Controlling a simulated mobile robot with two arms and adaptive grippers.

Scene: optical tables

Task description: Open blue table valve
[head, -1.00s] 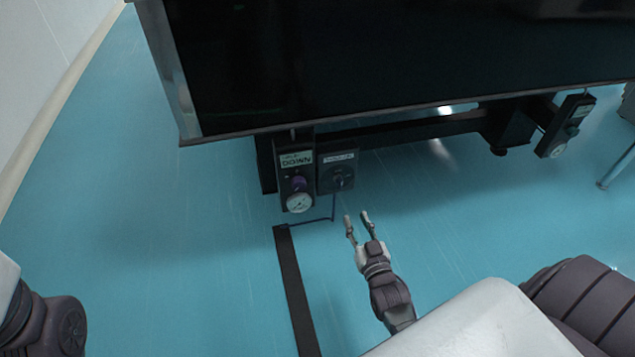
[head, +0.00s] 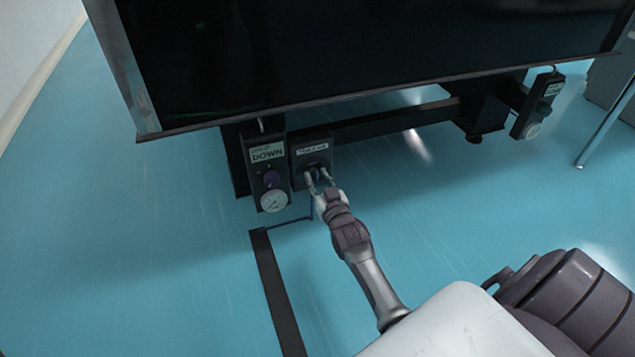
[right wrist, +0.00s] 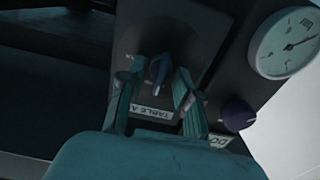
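The valve's small blue handle (right wrist: 160,69) shows in the right wrist view, on a dark panel (right wrist: 178,35) with a label reading "TABLE A" at its edge. In the head view this panel (head: 299,165) hangs under the front edge of the table. My right gripper (head: 318,177) is at the panel with its fingers spread. In the right wrist view, the right gripper's fingers (right wrist: 154,86) stand on either side of the handle, with a visible gap to it. Whether either finger touches the panel is unclear. My left gripper is not in view.
Left of the valve panel is a controller labelled "DOWN" (head: 266,153) with a purple knob (head: 271,178) and a round gauge (head: 273,201). A similar controller (head: 538,106) hangs at the far right. The black table (head: 350,50) overhangs the panels.

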